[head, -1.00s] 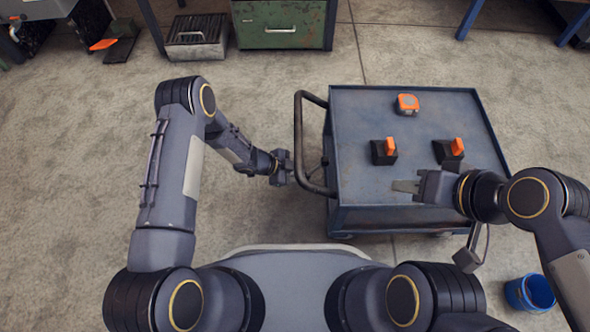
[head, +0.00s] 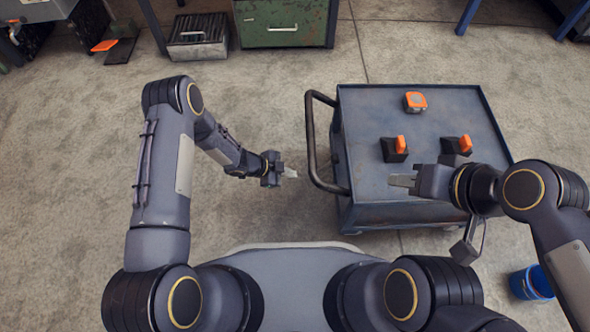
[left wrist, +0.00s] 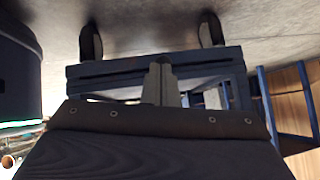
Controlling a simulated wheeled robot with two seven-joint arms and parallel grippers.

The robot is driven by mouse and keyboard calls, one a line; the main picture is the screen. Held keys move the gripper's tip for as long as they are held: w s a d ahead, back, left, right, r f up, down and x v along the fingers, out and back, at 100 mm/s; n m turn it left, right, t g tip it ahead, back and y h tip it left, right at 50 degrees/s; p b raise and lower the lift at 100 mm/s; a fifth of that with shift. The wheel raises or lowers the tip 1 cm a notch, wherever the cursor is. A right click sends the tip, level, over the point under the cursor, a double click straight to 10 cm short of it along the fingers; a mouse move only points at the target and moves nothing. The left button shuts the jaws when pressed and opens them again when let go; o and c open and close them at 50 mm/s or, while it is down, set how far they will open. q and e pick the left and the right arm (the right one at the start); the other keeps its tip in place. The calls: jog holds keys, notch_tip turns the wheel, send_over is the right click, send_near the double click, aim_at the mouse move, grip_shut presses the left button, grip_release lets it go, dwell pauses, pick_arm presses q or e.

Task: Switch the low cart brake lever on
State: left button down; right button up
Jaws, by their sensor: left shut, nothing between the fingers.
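The blue cart (head: 400,205) stands right of centre in the head view, its dark handle (head: 311,140) on its left side. I cannot make out a low brake lever in either view. My left gripper (head: 290,173) is low, left of the handle and apart from it, shut and empty, fingers pointing right. In the left wrist view its fingers (left wrist: 160,84) are together in front of a blue frame (left wrist: 215,67), probably the cart's lower part, with two dark wheel-like shapes (left wrist: 90,42) above. My right gripper (head: 402,181) is over the cart's near part; its finger gap is unclear.
Two black blocks with orange levers (head: 401,143) (head: 465,144) and an orange-grey box (head: 414,101) are on the cart top. A blue bucket (head: 531,283) stands at lower right. A green cabinet (head: 284,23) is at the back. The floor left of the cart is clear.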

pick_arm(q)
jog(key=s+a+f+p, duration=0.1)
jog(key=a+f, duration=0.1)
jog(key=a, duration=0.5)
dwell(0.4)
